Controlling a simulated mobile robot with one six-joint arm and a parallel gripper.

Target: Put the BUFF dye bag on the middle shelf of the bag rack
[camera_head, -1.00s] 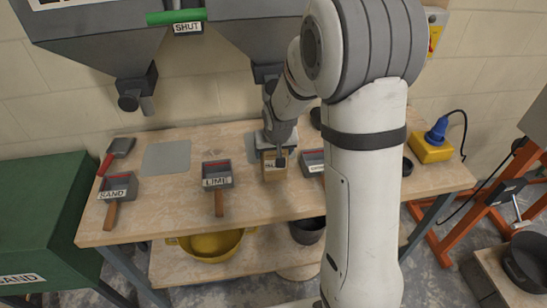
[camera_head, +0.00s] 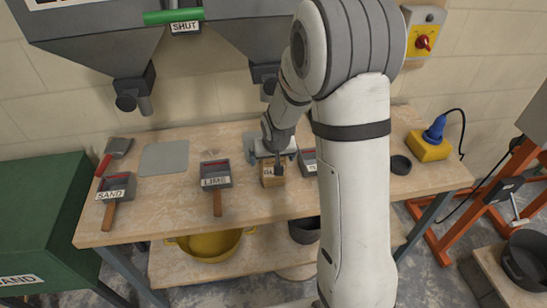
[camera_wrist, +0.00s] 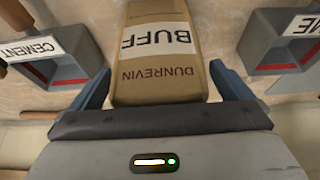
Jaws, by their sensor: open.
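The BUFF dye bag (camera_head: 272,173), a tan-brown block-shaped bag, is on the workbench, right of the LIME scoop. In the wrist view the BUFF bag (camera_wrist: 158,60) lies between my two fingers, its white BUFF label upside down. My gripper (camera_wrist: 160,85) is open, with one blue-grey finger on each side of the bag. A narrow gap shows at each finger. In the head view my gripper (camera_head: 272,152) is just behind the bag, partly hidden by my arm. No bag rack can be made out in these frames.
The LIME scoop (camera_head: 216,180) lies left of the bag; the CEMENT scoop (camera_wrist: 50,50) shows on its other side. The SAND scoop (camera_head: 115,190) and a grey plate (camera_head: 164,158) are further left. A yellow box with a blue plug (camera_head: 430,146) stands at the right. Hoppers hang above.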

